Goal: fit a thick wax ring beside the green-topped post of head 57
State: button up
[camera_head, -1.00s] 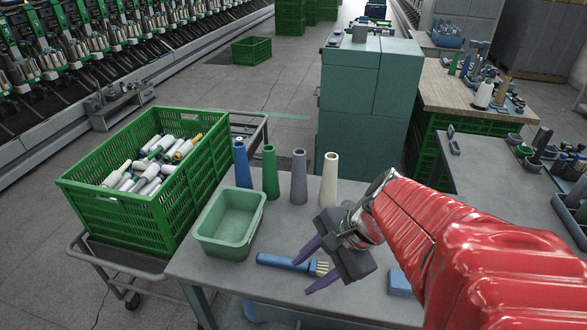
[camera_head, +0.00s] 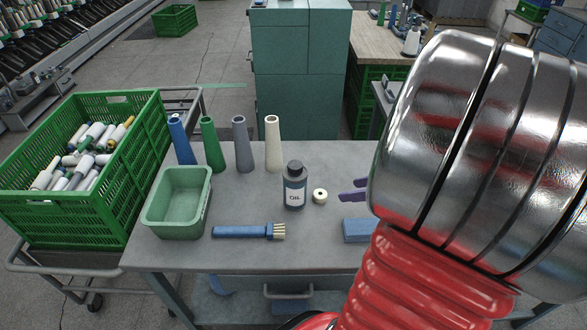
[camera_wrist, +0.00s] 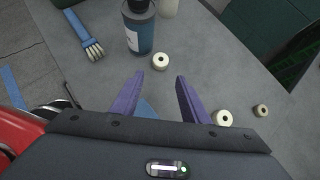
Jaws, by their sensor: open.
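A cream wax ring (camera_head: 319,196) stands on the grey table beside the oil bottle. In the wrist view this ring (camera_wrist: 160,62) lies just beyond my fingertips, near the middle of the gap. Two more pale rings show there to the right, a larger one (camera_wrist: 222,118) beside my right finger and a smaller-looking one (camera_wrist: 261,110). I cannot tell how their thicknesses compare. My gripper (camera_wrist: 159,79) is open and empty, its purple fingers pointing towards the first ring. In the head view its fingertips (camera_head: 352,190) are right of that ring. I cannot make out head 57 or its green-topped post.
The oil bottle (camera_head: 294,186) stands close left of the ring. A brush (camera_head: 250,231), a blue block (camera_head: 357,230), a green tub (camera_head: 178,202) and upright cones, including a cream one (camera_head: 272,145), share the table. A green crate (camera_head: 128,194) stands left.

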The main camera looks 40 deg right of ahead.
jog(key=shift+s+d, duration=0.15)
jog(key=shift+d, duration=0.05)
jog(key=shift+f, duration=0.1)
send_near(323, 195)
jog(key=shift+x, duration=2)
jog(key=shift+x, duration=2.6)
jog(key=shift+c, duration=0.3)
jog(key=c, duration=0.8)
